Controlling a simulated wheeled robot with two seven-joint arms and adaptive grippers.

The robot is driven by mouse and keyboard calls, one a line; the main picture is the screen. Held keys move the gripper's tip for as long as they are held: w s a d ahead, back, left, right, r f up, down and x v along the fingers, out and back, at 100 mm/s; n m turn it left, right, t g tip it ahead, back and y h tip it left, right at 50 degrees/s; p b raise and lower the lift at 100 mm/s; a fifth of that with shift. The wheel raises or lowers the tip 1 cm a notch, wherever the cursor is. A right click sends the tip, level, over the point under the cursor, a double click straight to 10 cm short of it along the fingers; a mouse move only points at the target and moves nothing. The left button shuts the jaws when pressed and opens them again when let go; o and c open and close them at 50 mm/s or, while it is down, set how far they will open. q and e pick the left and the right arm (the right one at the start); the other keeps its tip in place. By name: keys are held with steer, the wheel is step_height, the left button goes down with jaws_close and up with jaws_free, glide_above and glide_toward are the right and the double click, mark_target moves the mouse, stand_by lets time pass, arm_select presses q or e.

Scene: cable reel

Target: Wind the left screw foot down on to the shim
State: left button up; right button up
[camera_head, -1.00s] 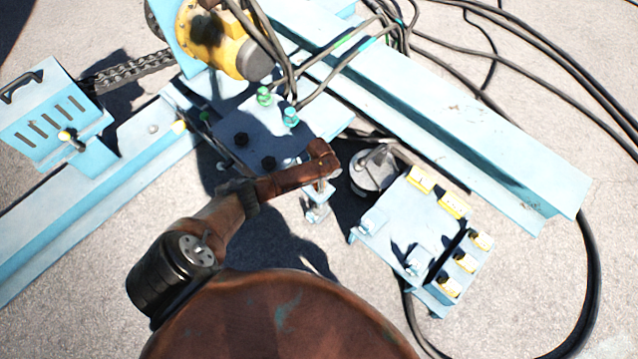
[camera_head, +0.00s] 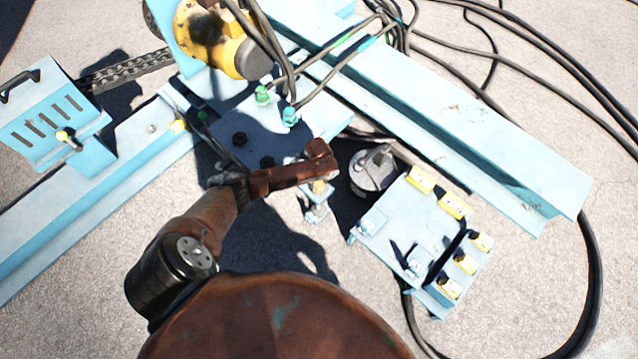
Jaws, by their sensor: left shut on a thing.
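The left screw foot (camera_head: 316,206) stands under the outer corner of the dark-topped blue plate (camera_head: 232,122), near the middle of the head view. My left gripper (camera_head: 320,166), rusty brown, is shut on the top of the screw foot, just beyond the plate's edge. The gripper hides most of the screw's upper part; a small yellowish piece shows just below the jaws. A pale flat base shows at the bottom of the foot. I cannot tell the shim apart from it, nor whether they touch. My right gripper is not in view.
A grey round fitting (camera_head: 373,170) stands right of the foot. A long blue beam (camera_head: 450,125) and black cables (camera_head: 560,65) fill the upper right.

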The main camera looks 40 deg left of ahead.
arm_select(q)
steer(key=shift+f+m, duration=0.1)
steer(key=shift+m, duration=0.9)
steer(key=shift+m+b, duration=0.3)
steer(key=shift+m, duration=0.2)
steer(key=m, duration=0.3)
steer(key=shift+b, duration=0.4)
steer(key=shift+m+b, duration=0.4)
steer(key=shift+m, duration=1.3)
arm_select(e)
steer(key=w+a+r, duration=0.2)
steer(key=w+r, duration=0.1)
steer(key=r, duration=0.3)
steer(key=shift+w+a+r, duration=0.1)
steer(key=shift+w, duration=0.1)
arm_select(q)
steer(key=o, duration=1)
steer(key=shift+o, duration=0.7)
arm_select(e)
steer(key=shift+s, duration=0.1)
